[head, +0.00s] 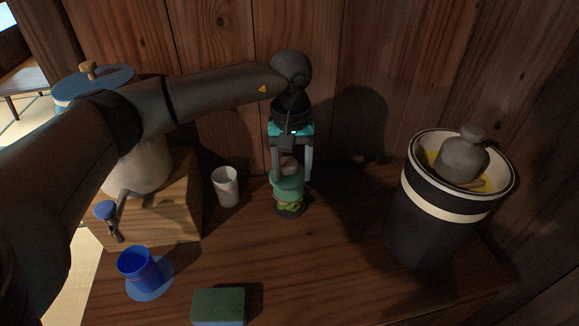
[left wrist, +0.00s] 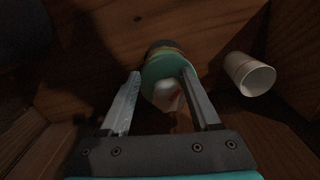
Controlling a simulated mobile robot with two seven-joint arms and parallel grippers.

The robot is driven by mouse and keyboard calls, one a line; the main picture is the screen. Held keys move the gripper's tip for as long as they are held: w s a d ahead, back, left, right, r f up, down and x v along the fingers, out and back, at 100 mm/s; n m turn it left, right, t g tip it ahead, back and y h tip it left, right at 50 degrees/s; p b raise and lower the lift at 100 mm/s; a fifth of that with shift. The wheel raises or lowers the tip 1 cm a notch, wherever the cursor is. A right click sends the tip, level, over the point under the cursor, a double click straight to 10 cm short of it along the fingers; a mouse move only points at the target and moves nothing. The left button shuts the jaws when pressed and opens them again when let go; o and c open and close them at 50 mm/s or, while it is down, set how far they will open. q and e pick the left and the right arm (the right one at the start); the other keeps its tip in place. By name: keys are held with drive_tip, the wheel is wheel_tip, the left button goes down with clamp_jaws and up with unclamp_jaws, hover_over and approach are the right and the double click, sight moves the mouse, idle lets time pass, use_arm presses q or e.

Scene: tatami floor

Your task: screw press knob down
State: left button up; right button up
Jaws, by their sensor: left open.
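A small press (head: 288,190) with a green lid and a pale knob (head: 289,165) on top stands on the wooden counter near the back wall. Its green lid (left wrist: 163,66) and pale, red-marked knob (left wrist: 168,97) also show in the left wrist view. My left gripper (head: 291,173) points down over the press from above. Its fingers are open, one on each side of the knob, with their tips around lid height; I cannot tell whether they touch the lid. The press's lower part is partly hidden in the left wrist view. My right gripper is not in view.
A white cup (head: 226,188) stands close left of the press. A dark banded crock (head: 425,215) with a grey stone weight (head: 463,158) stands right. A blue cup (head: 139,268), a green sponge (head: 218,305) and a wooden box (head: 165,215) lie left and front. The counter's front middle is clear.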

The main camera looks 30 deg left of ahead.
sight(288, 168)
use_arm(q)
drive_tip(key=shift+s+a+f, duration=0.35)
drive_tip(key=shift+a+f, duration=0.15)
drive_tip(key=shift+f, duration=0.2)
drive_tip(key=shift+r, duration=0.25)
drive_tip(key=shift+w+a+r+p, duration=0.1)
drive_tip(key=shift+a+r+p, duration=0.1)
drive_tip(key=shift+r+p, duration=0.65)
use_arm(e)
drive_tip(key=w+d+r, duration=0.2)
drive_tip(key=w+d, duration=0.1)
use_arm(q)
drive_tip(key=r, duration=0.1)
drive_tip(key=r+p, duration=0.2)
drive_tip(key=shift+d+r, duration=0.25)
drive_tip(key=shift+r, duration=0.1)
wheel_tip(288, 168, up, 3)
drive_tip(key=shift+w+f+p, duration=0.1)
drive_tip(key=shift+f+p, duration=0.05)
drive_tip(key=shift+p, duration=0.85)
drive_tip(key=shift+r+p, duration=0.3)
drive_tip(key=shift+r, duration=0.15)
drive_tip(key=shift+d, duration=0.1)
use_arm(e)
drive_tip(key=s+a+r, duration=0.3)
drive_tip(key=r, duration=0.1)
